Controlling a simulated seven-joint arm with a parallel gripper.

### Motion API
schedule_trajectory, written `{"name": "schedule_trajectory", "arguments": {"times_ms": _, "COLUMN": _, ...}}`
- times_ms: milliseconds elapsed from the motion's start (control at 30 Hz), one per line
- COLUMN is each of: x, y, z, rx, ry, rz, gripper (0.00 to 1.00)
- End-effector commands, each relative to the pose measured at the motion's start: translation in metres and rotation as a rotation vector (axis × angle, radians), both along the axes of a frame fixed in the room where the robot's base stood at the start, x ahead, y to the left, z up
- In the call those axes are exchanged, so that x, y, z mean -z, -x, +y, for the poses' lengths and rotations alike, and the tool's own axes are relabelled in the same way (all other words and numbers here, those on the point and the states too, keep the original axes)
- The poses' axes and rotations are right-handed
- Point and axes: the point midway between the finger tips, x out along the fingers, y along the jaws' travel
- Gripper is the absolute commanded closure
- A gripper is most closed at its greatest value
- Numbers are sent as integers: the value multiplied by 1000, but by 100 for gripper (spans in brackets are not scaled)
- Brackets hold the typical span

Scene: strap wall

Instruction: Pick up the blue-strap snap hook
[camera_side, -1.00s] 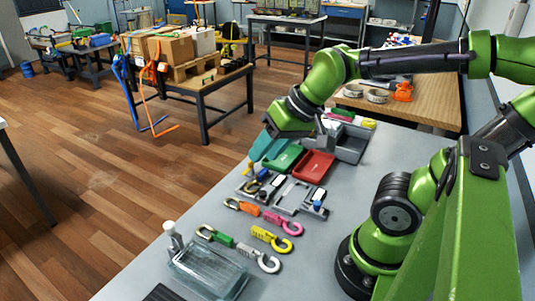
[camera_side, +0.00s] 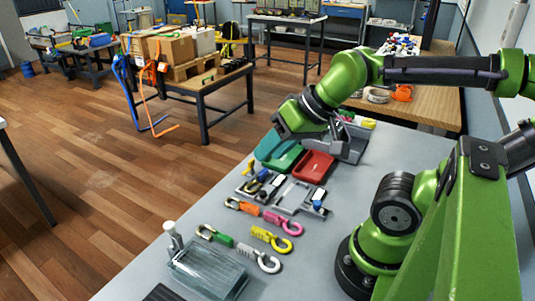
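Several snap hooks lie on the grey table: orange (camera_side: 242,206), pink (camera_side: 283,223), green (camera_side: 214,235), yellow (camera_side: 271,239) and pale grey (camera_side: 259,257). I cannot clearly make out a blue-strap snap hook among them. A small blue piece (camera_side: 318,205) shows at the right end of a grey rack (camera_side: 296,208), and a dark hook-like item (camera_side: 252,187) lies at the rack's left; both are too small to identify. My gripper (camera_side: 322,133) is beyond these hooks, over the far bins. Its fingertips are not clear, so I cannot tell whether it is open or holds anything.
A teal bin (camera_side: 278,153), a red bin (camera_side: 314,166) and a grey bin (camera_side: 352,146) stand at the table's far end. A clear box (camera_side: 207,269) and a white-capped upright item (camera_side: 171,234) are at the near end. The table right of the hooks is bare.

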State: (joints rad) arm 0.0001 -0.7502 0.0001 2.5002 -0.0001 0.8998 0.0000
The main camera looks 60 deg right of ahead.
Motion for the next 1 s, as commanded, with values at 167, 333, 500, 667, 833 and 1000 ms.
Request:
{"name": "schedule_trajectory", "arguments": {"times_ms": 167, "x": 0, "y": 0, "z": 0, "rx": 0, "ry": 0, "rz": 0, "gripper": 63}}
{"name": "schedule_trajectory", "arguments": {"times_ms": 333, "x": 0, "y": 0, "z": 0, "rx": 0, "ry": 0, "rz": 0, "gripper": 70}}
{"name": "schedule_trajectory", "arguments": {"times_ms": 500, "x": 1, "y": 0, "z": 0, "rx": 2, "ry": 0, "rz": 4, "gripper": 70}}
{"name": "schedule_trajectory", "arguments": {"times_ms": 667, "x": 14, "y": -11, "z": -7, "rx": 26, "ry": -12, "rz": 77, "gripper": 70}}
{"name": "schedule_trajectory", "arguments": {"times_ms": 833, "x": 25, "y": -49, "z": -37, "rx": 151, "ry": -60, "rz": 229, "gripper": 70}}
{"name": "schedule_trajectory", "arguments": {"times_ms": 1000, "x": 43, "y": -92, "z": -84, "rx": 396, "ry": -125, "rz": 408, "gripper": 70}}
